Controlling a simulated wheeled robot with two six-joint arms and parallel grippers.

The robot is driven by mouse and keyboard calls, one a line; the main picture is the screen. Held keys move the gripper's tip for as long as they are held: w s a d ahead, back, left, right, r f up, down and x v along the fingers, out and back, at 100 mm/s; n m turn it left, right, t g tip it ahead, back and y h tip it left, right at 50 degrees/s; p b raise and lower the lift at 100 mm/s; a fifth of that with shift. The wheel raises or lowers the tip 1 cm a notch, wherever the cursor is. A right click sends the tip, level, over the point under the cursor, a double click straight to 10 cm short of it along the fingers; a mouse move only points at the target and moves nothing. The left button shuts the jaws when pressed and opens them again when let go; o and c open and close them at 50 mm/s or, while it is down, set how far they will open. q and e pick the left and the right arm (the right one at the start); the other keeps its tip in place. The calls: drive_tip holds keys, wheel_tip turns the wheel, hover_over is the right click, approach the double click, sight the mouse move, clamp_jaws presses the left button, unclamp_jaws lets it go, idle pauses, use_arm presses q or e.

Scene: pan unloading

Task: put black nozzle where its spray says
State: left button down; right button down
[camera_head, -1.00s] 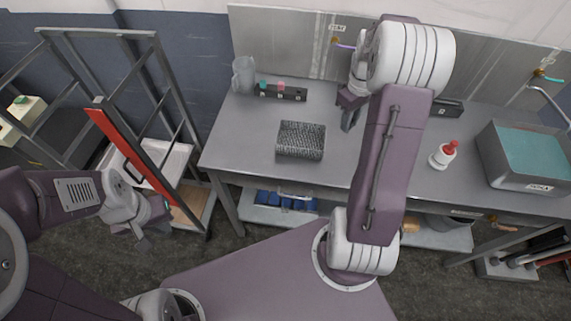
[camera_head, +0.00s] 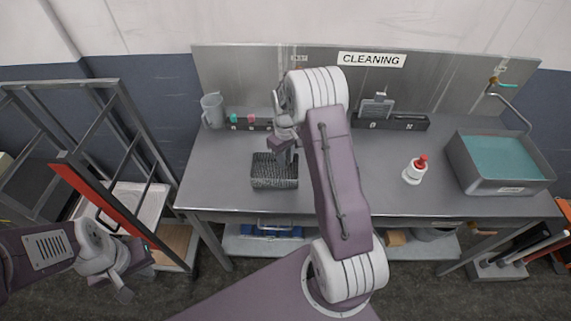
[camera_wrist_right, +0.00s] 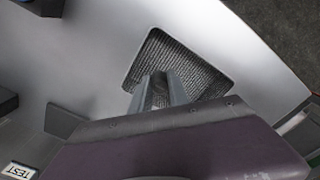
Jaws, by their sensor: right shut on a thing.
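My right gripper (camera_head: 287,150) is at the back right wall of a dark mesh basket (camera_head: 272,181) on the steel table. I cannot make out a black nozzle. A white spray bottle (camera_head: 412,174) with a red top stands upright on the right of the table. Two small caps, green (camera_head: 234,118) and pink (camera_head: 251,118), sit on a lettered black rack (camera_head: 262,125). My left gripper (camera_head: 128,275) is open and empty at lower left.
A grey tub (camera_head: 480,184) of teal water stands at the table's right end under a tap. A clear jug (camera_head: 212,110) stands at the back left. A second black rack (camera_head: 408,123) is below the CLEANING sign (camera_head: 371,60).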

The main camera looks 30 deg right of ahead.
wheel_tip(320, 180, down, 3)
drive_tip(key=shift+s+a+r+p, duration=0.1)
drive_tip(key=shift+s+a+p, duration=0.05)
drive_tip(key=shift+p, duration=0.2)
drive_tip(key=shift+f, duration=0.35)
drive_tip(key=shift+w+f, duration=0.1)
drive_tip(key=shift+w, duration=0.1)
drive_tip(key=c, duration=1.3)
unclamp_jaws()
drive_tip(key=shift+s, duration=0.15)
drive_tip(key=shift+o, duration=0.2)
drive_tip(key=shift+f, duration=0.1)
